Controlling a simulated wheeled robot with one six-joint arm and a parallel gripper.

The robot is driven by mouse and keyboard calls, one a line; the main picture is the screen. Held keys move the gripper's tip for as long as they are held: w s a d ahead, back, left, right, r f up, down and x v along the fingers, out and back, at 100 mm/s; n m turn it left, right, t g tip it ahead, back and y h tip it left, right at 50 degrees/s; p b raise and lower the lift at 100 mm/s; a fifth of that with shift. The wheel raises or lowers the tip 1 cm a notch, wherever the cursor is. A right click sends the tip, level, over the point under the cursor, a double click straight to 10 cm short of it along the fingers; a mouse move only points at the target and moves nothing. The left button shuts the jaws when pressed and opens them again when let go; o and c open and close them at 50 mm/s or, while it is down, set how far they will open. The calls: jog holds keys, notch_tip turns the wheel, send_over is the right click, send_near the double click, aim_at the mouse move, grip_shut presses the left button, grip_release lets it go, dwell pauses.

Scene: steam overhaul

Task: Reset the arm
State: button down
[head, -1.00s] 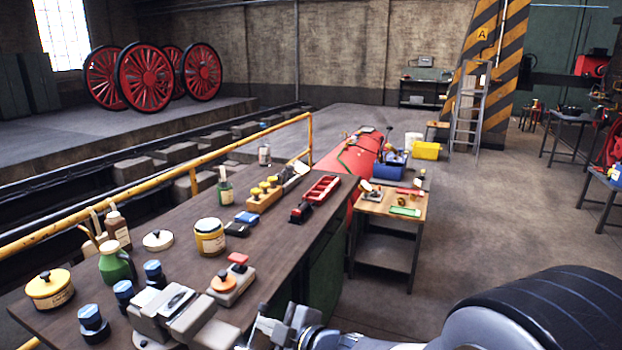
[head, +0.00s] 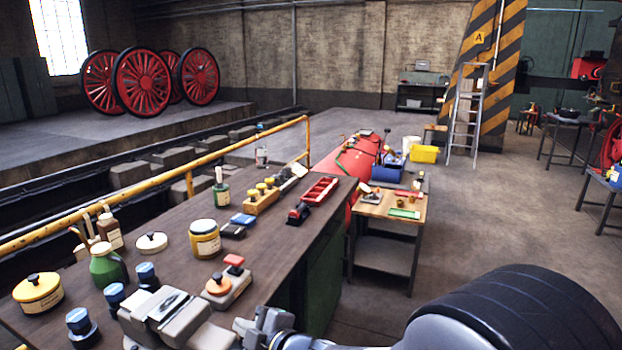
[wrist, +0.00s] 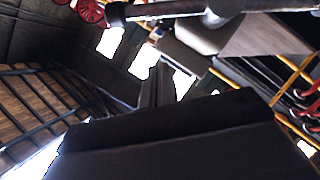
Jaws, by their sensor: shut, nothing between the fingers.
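My gripper (head: 262,328) is at the bottom edge of the head view, just right of the grey vise (head: 165,312) on the workbench. It is shut and empty. Part of it is cut off by the picture's edge, and I cannot tell if it touches the vise. In the wrist view, my dark gripper (wrist: 160,85) points towards the windows and roof, with no object in its fingers.
The dark workbench (head: 255,222) holds a yellow-labelled jar (head: 205,240), a green can (head: 107,265), a red tray (head: 320,191) and several other items. A small wooden-topped table (head: 385,203) stands beyond. The floor (head: 490,220) to the right is open.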

jog(key=s+d+r+m+p, duration=0.2)
jog(key=s+d+m, duration=0.3)
jog(key=d+m, duration=0.2)
jog(key=shift+r+h, duration=0.3)
dwell(0.6)
jog(key=shift+d, duration=0.1)
